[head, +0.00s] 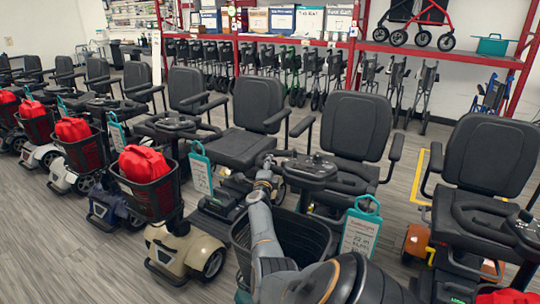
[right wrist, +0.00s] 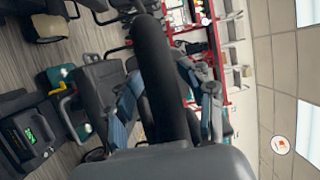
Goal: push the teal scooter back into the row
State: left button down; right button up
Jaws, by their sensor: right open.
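The teal scooter shows only in part at the bottom of the head view: its black front basket (head: 268,232), dark tiller (head: 308,170) and a small teal body patch (head: 243,297) under the basket. My right arm crosses over the basket and hides much of it. My right gripper (head: 268,178) is just left of the tiller. In the right wrist view the open fingers (right wrist: 170,95) stand on either side of a thick black bar (right wrist: 155,60). I cannot tell whether they touch it. My left gripper is in neither view.
A beige scooter (head: 178,250) with a red bag (head: 143,163) stands close on the left, with more scooters beyond. An orange scooter (head: 418,240) stands on the right. Black seats line up behind, with red shelving (head: 440,53) at the back. Open floor (head: 60,260) lies front left.

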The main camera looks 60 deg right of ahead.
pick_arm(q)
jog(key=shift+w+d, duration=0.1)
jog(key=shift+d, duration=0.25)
pick_arm(e)
jog(key=v, duration=1.2)
jog(key=shift+d, duration=0.1)
